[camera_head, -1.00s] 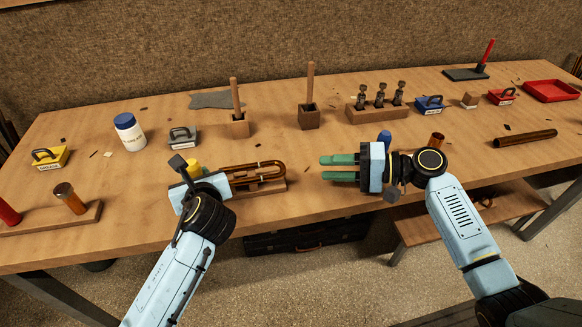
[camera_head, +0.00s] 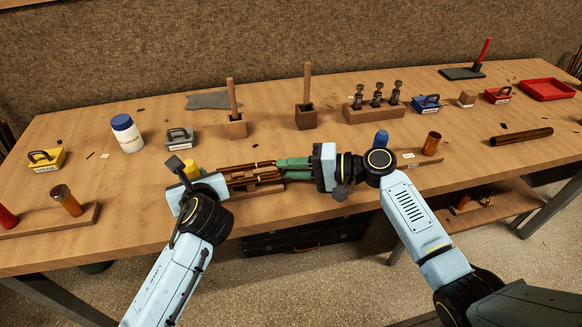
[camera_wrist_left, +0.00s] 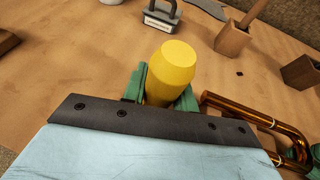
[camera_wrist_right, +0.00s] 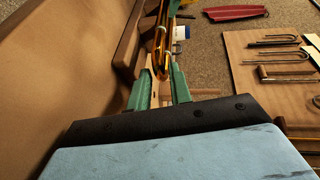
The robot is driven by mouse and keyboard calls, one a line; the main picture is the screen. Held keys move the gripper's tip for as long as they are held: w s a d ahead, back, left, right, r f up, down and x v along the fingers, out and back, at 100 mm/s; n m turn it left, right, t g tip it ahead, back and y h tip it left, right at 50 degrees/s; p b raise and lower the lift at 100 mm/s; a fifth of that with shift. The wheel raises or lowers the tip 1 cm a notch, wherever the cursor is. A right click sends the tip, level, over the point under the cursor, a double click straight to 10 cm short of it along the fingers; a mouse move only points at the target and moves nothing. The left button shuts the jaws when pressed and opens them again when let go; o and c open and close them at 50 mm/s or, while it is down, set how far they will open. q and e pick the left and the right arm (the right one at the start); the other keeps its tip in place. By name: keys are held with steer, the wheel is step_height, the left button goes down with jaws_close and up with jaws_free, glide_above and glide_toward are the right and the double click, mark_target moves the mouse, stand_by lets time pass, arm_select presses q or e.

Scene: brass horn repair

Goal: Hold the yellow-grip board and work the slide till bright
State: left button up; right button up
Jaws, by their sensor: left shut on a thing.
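The yellow grip (camera_head: 191,169) stands at the left end of the small wooden board (camera_head: 262,188). My left gripper (camera_wrist_left: 168,90) is shut on this grip, with a green finger on each side. The brass slide (camera_head: 243,169), a looped tube with darker brown stretches, lies along the board; its bend also shows in the left wrist view (camera_wrist_left: 275,122). My right gripper (camera_head: 292,169) is at the right end of the slide. In the right wrist view its green fingers (camera_wrist_right: 162,85) stand apart with the slide tube (camera_wrist_right: 160,45) between them. Contact with the tube is not clear.
A blue-topped item (camera_head: 381,138) and a copper cup (camera_head: 432,143) stand right of my right gripper. A white bottle (camera_head: 127,132), a grey-handled block (camera_head: 181,139) and wooden holders (camera_head: 306,117) stand behind. The front right tabletop is fairly clear.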

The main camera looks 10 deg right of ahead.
jaws_close()
steer(key=d, duration=0.4)
steer(key=shift+o, duration=1.8)
jaws_free()
steer(key=shift+a, duration=0.1)
steer(key=v, duration=1.2)
